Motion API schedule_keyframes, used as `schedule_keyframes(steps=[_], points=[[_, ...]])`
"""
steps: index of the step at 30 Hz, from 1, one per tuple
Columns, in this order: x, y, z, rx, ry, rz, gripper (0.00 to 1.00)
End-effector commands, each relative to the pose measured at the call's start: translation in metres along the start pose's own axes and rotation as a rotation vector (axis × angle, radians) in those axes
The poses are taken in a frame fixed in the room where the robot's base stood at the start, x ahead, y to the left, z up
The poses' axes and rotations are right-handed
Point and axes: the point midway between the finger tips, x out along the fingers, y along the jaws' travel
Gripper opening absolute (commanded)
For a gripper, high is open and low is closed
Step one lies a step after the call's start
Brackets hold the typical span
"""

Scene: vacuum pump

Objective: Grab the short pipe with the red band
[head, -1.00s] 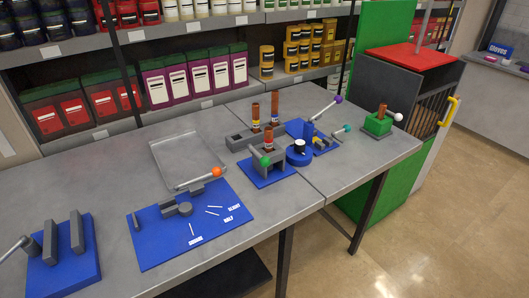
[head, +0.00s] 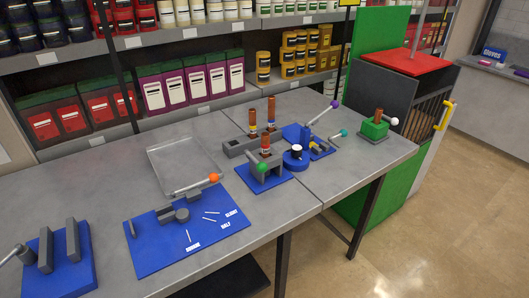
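Several brown upright pipes stand on the grey table. Two stand in a grey block (head: 236,148) at the back: a left pipe (head: 252,117) and a taller-looking right pipe (head: 271,111). A third pipe (head: 265,145) stands in a grey holder with a green-knobbed lever on a blue base (head: 258,184). A short-looking brown pipe (head: 379,115) stands in a green block (head: 374,130) at the right. The pipes in the grey block and grey holder carry small coloured bands, too small to tell which is red. My gripper is not in view.
A clear tray (head: 157,158) and a blue board (head: 160,255) with an orange-knobbed lever lie left of the pipes. A blue round part (head: 296,163) and a blue fixture (head: 322,151) with levers stand between the pipes and the green block. Shelves of tins line the back.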

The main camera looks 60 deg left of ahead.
Motion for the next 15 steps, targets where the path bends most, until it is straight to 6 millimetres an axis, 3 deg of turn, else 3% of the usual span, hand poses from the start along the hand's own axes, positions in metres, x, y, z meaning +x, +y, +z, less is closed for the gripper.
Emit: schedule_keyframes(steps=[14, 15], points=[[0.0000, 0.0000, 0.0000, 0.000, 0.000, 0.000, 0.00], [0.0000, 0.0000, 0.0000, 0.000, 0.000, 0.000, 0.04]])
